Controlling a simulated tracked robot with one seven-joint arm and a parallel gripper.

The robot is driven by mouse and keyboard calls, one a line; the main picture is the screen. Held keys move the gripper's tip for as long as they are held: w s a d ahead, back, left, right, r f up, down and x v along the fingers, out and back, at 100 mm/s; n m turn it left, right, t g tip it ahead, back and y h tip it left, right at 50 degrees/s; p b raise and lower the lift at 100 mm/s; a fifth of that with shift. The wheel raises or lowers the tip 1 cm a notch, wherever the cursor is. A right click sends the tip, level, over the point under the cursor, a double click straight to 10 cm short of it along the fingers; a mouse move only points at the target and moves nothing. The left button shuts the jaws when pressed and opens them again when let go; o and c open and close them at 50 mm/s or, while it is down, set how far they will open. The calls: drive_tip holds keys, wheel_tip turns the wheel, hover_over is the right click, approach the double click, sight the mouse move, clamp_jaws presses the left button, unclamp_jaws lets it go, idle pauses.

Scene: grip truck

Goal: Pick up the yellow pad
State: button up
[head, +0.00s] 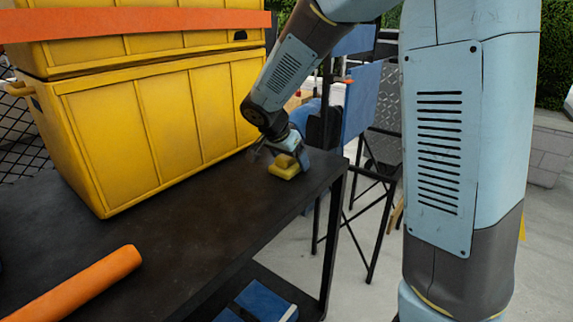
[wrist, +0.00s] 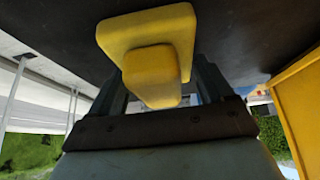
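The yellow pad (head: 284,168) lies on the dark table near its right edge, with a raised knob on a flat base. In the wrist view the pad (wrist: 150,35) fills the upper middle, its knob towards me. My gripper (head: 278,150) is right at the pad, above it. In the wrist view my gripper (wrist: 163,85) has one finger on each side of the knob and looks open, with a narrow gap at the right finger. Part of the pad is hidden behind the gripper in the head view.
Large yellow cases (head: 150,125) stand on the table (head: 165,235) just left of the pad. An orange roll (head: 80,285) lies at the front left. A blue item (head: 262,302) is on the lower shelf. A blue folding chair (head: 360,100) stands beyond the table's right edge.

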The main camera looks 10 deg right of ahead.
drive_tip(key=c, duration=0.7)
drive_tip(key=shift+c, duration=0.2)
drive_tip(key=shift+r, duration=0.1)
drive_tip(key=shift+r, duration=0.35)
wheel_tip(320, 180, up, 3)
drive_tip(key=shift+f, duration=0.2)
drive_tip(key=s+r, duration=0.2)
drive_tip(key=r, duration=0.1)
drive_tip(key=s+d+r, duration=0.1)
drive_tip(key=s+r, duration=0.2)
drive_tip(key=shift+d, duration=0.1)
drive_tip(key=s+r, duration=0.1)
drive_tip(key=s, duration=0.2)
drive_tip(key=s+d+r, duration=0.1)
drive_tip(key=s, duration=0.1)
drive_tip(key=s+d+r, duration=0.1)
drive_tip(key=s, duration=0.2)
drive_tip(key=shift+s+r, duration=0.25)
drive_tip(key=shift+s, duration=0.1)
